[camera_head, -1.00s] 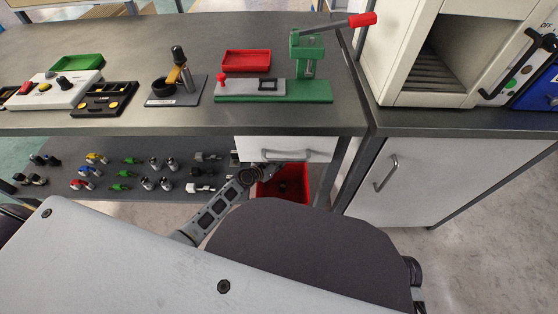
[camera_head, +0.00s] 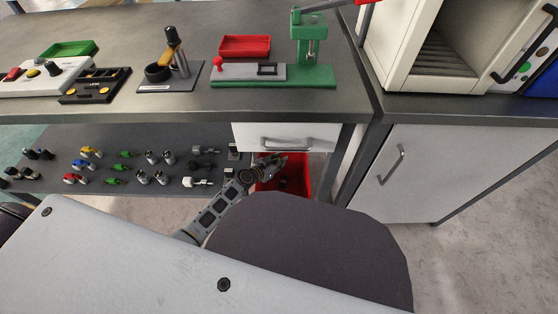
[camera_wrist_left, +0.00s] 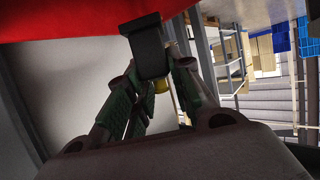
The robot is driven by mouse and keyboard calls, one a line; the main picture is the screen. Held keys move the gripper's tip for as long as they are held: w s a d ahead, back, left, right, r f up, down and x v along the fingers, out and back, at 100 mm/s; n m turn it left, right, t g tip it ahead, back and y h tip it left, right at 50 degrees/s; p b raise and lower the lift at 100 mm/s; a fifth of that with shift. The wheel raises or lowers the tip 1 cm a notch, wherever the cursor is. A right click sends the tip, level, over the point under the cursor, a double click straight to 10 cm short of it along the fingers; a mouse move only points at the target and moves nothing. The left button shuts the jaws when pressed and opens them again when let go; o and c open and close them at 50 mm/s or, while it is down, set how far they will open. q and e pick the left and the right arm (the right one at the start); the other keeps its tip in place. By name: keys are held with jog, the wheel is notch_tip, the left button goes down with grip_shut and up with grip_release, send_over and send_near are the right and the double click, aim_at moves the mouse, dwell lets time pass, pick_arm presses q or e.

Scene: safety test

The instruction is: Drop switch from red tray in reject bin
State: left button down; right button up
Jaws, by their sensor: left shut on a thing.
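My left gripper (camera_head: 276,162) is at the red reject bin (camera_head: 302,183), below the white drawer and at its left rim in the head view. In the left wrist view the left gripper (camera_wrist_left: 152,75) is shut on a small dark switch (camera_wrist_left: 148,48) with a black block-shaped body; a bit of yellow shows below it. The bin shows there as a red surface (camera_wrist_left: 70,18) along the top. The red tray (camera_head: 244,46) on the bench looks empty. Dark items seem to lie in the bin, too small to tell. My right gripper is not in view.
The white drawer (camera_head: 285,137) hangs just above the bin. A green press (camera_head: 312,50) and control boxes stand on the bench (camera_head: 200,105). The lower shelf holds several small connectors and switches (camera_head: 150,157). A white cabinet (camera_head: 390,170) stands to the right.

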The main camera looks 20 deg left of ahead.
pick_arm(q)
jog(key=shift+f, duration=0.35)
jog(key=c, duration=1.2)
grip_release()
jog(key=shift+o, duration=0.2)
jog(key=shift+r, duration=0.15)
jog(key=shift+r, duration=4.85)
